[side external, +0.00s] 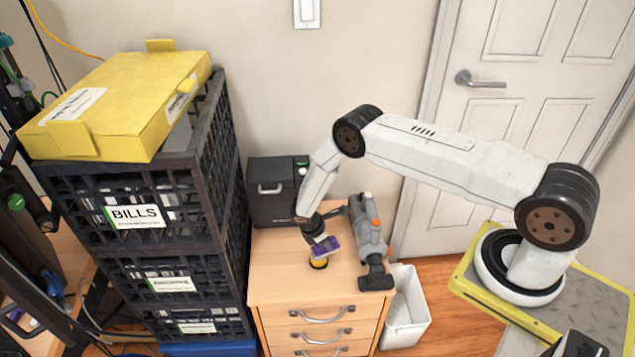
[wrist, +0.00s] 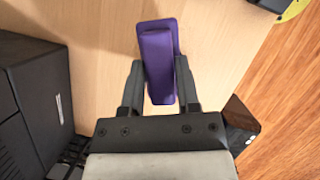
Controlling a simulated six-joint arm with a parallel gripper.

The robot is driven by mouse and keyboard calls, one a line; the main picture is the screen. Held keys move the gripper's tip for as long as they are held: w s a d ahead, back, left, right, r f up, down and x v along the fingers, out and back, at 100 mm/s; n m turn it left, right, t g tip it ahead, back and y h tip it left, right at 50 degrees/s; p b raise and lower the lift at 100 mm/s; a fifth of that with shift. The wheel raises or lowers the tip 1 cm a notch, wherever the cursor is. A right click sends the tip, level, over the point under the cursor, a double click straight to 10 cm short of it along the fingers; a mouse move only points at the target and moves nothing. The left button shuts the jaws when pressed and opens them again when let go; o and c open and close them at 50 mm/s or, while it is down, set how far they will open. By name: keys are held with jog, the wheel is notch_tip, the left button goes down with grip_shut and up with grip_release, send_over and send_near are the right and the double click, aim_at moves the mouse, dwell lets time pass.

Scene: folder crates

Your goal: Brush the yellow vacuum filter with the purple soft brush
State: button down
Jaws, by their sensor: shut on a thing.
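My gripper (wrist: 160,95) is shut on the purple brush (wrist: 158,55), with one finger on each side of it in the wrist view. In the side external view the purple brush (side external: 325,246) is held low over the drawer cabinet top. The yellow vacuum filter (side external: 319,263) stands on the cabinet top directly below the brush. The brush hides its upper part, and I cannot tell whether the two touch. The filter is hidden in the wrist view.
A grey handheld vacuum (side external: 370,240) lies right of the filter on the wooden cabinet (side external: 275,275). A black box (side external: 277,190) stands behind. Stacked black crates (side external: 230,190) topped by a yellow folder box (side external: 125,90) rise at left. A white bin (side external: 408,325) stands at right.

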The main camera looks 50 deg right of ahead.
aim_at(315, 246)
jog(key=shift+s+d, duration=0.3)
jog(key=shift+d, duration=0.35)
jog(key=shift+a, duration=0.15)
jog(key=shift+w+a, duration=0.3)
jog(key=shift+a, duration=0.35)
jog(key=shift+w+a, duration=0.3)
jog(key=shift+a, duration=0.4)
jog(key=shift+w+a, duration=0.3)
jog(key=shift+a, duration=0.35)
jog(key=shift+w+a, duration=0.25)
jog(key=shift+a, duration=0.3)
jog(key=shift+w+a, duration=0.25)
jog(key=shift+a, duration=0.3)
jog(key=shift+r, duration=0.1)
jog(key=shift+r, duration=0.65)
